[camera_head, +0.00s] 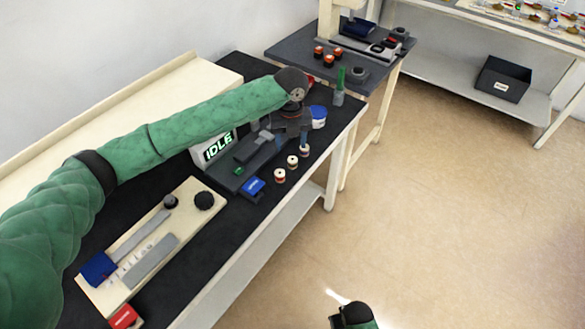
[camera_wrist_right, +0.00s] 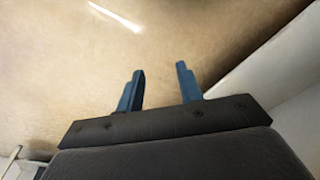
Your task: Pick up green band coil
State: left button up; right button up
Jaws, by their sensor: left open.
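Several small white coils stand in a short row near the front edge of the black bench (camera_head: 262,215). One coil (camera_head: 279,176) has a reddish band, and another coil (camera_head: 292,161) stands just behind it. A third coil (camera_head: 304,151) is at the far end, right below my left gripper (camera_head: 301,138). The bands are too small for me to tell which one is green. My left gripper is open and points down at the far coil; its fingertips are partly hidden. My right gripper (camera_wrist_right: 158,88) is open and empty above the bare floor.
A display reading IDLE (camera_head: 218,148) stands behind the coils. A blue block (camera_head: 252,187) and a small green piece (camera_head: 238,171) lie left of them. A blue-and-white cup (camera_head: 318,116) and a green-topped bottle (camera_head: 339,88) stand beyond. A cream tray (camera_head: 120,290) is nearer.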

aim_at(293, 159)
pick_arm(q)
jog(key=shift+f, duration=0.35)
jog(key=shift+f+p, duration=0.35)
jog(key=shift+f, duration=0.85)
jog(key=f, duration=0.1)
jog(key=f+p, duration=0.2)
jog(key=f, duration=0.1)
jog(key=shift+w+d, duration=0.25)
jog(key=shift+f, duration=0.65)
pick_arm(e)
notch_tip(293, 159, down, 9)
jog(key=s+d, duration=0.2)
jog(key=shift+s, duration=0.3)
jog(key=shift+r, duration=0.1)
pick_arm(q)
jog(key=c, duration=1)
